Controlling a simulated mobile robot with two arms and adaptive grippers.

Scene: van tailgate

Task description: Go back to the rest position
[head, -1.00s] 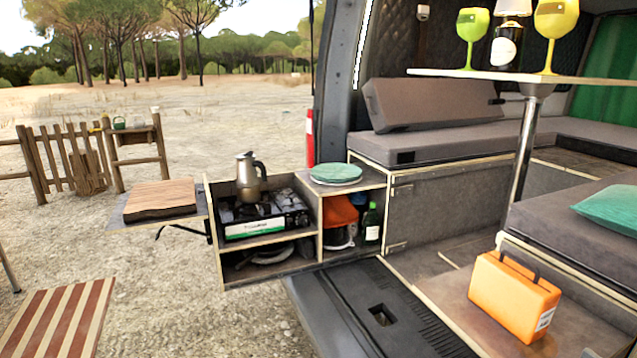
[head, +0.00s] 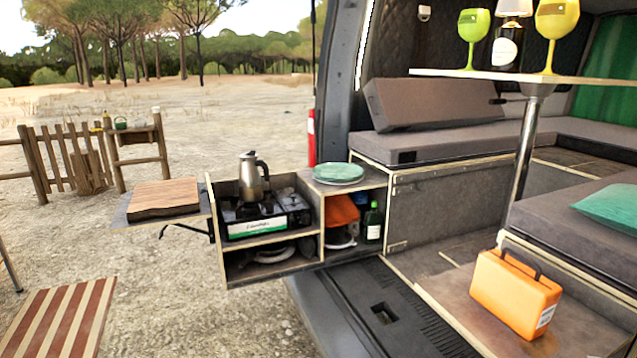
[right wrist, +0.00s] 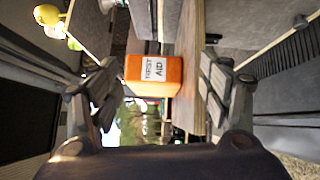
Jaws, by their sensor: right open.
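My right gripper (right wrist: 160,95) shows in the right wrist view with its two fingers wide apart and nothing between the pads. An orange first aid case (right wrist: 153,75) appears beyond the fingers there, apart from them. In the head view the same orange case (head: 515,293) stands upright on the wooden floor of the van at the lower right. Neither of my grippers shows in the head view, and my left gripper is in no view.
A kitchen box holds a moka pot (head: 253,177) on a camping stove (head: 258,222). A green plate stack (head: 338,172) sits beside it. A table (head: 560,77) with glasses and a bottle stands in the van. The tailgate ledge (head: 383,300) is clear.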

